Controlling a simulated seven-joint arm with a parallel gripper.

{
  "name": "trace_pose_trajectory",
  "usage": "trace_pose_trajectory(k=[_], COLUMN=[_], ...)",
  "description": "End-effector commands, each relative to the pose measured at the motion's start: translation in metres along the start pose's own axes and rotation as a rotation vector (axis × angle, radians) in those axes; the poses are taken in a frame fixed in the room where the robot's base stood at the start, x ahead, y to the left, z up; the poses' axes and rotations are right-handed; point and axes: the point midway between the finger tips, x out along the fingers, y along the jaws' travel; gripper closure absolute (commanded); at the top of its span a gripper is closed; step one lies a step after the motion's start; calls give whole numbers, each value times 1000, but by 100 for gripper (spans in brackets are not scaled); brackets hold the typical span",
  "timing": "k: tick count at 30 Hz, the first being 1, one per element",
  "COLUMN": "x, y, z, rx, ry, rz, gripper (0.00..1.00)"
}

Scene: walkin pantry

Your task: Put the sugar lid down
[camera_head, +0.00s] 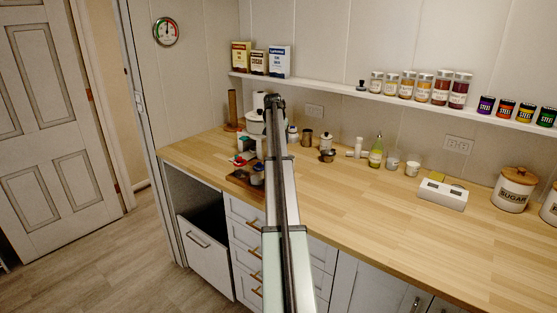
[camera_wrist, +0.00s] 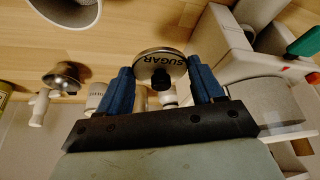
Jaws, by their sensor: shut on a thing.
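The sugar lid (camera_wrist: 160,60) is a small round disc with a pale face, a dark rim and the word SUGAR, upside down in the wrist view. My gripper (camera_wrist: 160,72) is shut on it, with one blue finger at each side. The lid is over the wooden counter; its height above it is hard to judge. In the head view my arm hides the gripper and the lid. A white canister marked SUGAR with a wooden lid (camera_head: 513,188) stands at the right of the counter (camera_head: 400,213).
Near my gripper in the wrist view are a metal cup (camera_wrist: 66,77), a white cylinder (camera_wrist: 70,10) and a white appliance (camera_wrist: 235,60) with a green-handled part. A shelf (camera_head: 400,98) with spice jars runs above the counter. The counter's front middle is clear.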

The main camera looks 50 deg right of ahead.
Motion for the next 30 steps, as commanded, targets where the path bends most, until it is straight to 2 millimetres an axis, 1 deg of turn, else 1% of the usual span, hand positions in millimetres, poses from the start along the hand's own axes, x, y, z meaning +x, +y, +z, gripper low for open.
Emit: trace_pose_trajectory(k=[1,7,9,14,21,30], x=[7,37,44,53,78,81], y=[0,1,0,0,0,0], z=[5,18,20,24,34,35], rx=[0,-1,-1,-1,-1,-1], ry=[-1,-1,-1,-1,-1,0], rz=[1,0,0,0,0,0], gripper=[62,62,62,62,62,62])
